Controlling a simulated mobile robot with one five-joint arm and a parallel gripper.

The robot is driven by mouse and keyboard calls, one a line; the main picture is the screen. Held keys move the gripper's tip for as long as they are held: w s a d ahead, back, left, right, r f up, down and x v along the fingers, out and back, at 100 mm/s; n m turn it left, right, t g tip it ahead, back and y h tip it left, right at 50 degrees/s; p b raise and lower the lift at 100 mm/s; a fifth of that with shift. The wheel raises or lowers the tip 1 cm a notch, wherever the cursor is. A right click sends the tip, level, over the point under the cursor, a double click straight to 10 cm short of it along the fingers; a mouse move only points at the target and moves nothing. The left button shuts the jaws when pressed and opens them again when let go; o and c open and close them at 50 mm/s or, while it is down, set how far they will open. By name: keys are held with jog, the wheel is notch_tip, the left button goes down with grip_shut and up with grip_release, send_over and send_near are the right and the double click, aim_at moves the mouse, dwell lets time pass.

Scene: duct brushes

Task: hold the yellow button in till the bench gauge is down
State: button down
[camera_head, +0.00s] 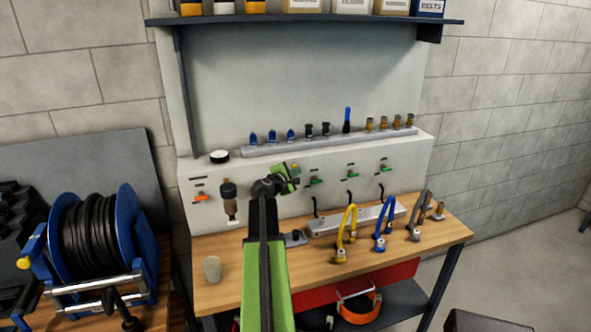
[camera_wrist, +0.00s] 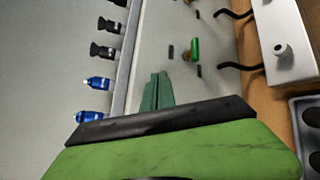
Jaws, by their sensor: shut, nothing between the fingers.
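My gripper (camera_head: 289,174) is shut and empty in front of the pale panel at the back of the bench. Its green fingers (camera_wrist: 157,91) also show in the wrist view, pointing at the panel face. A small yellow patch shows at the gripper tip in the head view; I cannot tell whether it is the yellow button or whether the fingers touch it. No button shows clearly in the wrist view. A round gauge (camera_head: 219,156) with a white face and black rim sits on the panel's top left; its needle is too small to read.
An orange-handled valve (camera_head: 202,196) and a dark filter unit (camera_head: 229,198) are on the panel at left. Green-handled valves (camera_head: 384,168) are at right. Yellow (camera_head: 345,235) and blue hoses (camera_head: 383,230) stand on the bench. A cup (camera_head: 211,269) is at front left. Fittings line the ledge (camera_head: 340,140).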

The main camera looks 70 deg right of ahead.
jog(key=shift+w+d, duration=0.35)
jog(key=shift+d, duration=0.1)
dwell(2.1)
jog(key=shift+s+a, duration=0.55)
jog(key=shift+a, duration=0.25)
jog(key=s+a, duration=0.3)
jog(key=shift+s+a, duration=0.1)
jog(key=shift+a, duration=0.3)
jog(key=shift+s, duration=0.1)
dwell(0.4)
